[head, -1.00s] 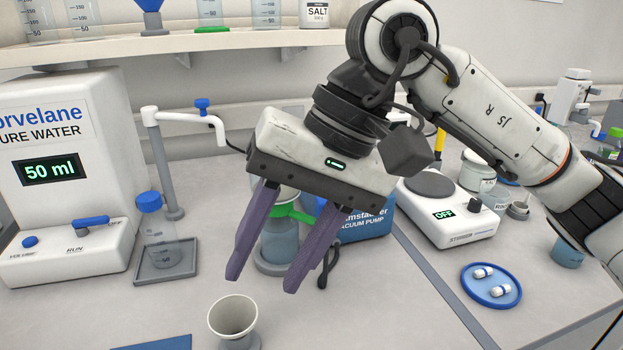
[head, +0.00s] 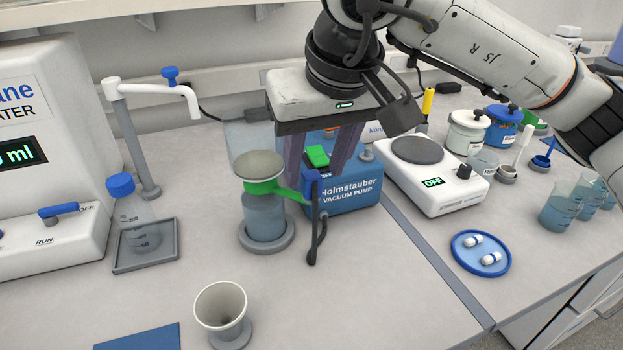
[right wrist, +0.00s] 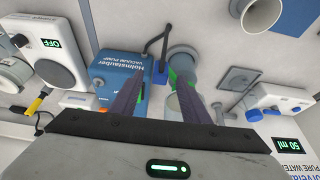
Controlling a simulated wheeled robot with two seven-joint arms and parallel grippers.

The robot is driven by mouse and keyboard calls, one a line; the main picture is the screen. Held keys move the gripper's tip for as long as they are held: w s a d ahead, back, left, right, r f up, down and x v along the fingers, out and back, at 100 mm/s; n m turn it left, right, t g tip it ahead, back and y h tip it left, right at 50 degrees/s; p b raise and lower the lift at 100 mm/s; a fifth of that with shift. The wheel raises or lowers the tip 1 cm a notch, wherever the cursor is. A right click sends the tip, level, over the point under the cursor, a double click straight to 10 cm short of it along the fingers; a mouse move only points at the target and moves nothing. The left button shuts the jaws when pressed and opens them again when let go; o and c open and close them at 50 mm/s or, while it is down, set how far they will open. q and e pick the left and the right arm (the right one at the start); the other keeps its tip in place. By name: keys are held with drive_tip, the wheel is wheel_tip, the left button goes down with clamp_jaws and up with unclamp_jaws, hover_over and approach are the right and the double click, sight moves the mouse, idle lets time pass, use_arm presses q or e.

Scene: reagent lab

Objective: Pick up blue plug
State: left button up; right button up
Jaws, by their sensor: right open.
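The blue plug (head: 313,187) is a small upright blue piece with a dark hose (head: 315,240) at the end of the filter flask's green side arm (head: 285,190). It stands in front of the blue vacuum pump (head: 350,192). It also shows in the right wrist view (right wrist: 160,73), roughly between the fingertips. My right gripper (head: 318,170) is open and empty, its purple fingers pointing down just behind and above the plug. My left gripper is not in view.
The filter flask (head: 264,215) with its funnel stands close left of the plug. A stirrer (head: 435,180) is to the right, and a blue dish with capsules (head: 481,268) lies in front of it. A white cup (head: 221,305) stands at the front left. Bench around the hose's front is clear.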

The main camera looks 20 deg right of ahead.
sight(313, 177)
drive_tip(key=shift+x, duration=1.2)
drive_tip(key=c, duration=1)
drive_tip(key=shift+r, duration=0.1)
wheel_tip(313, 177, up, 10)
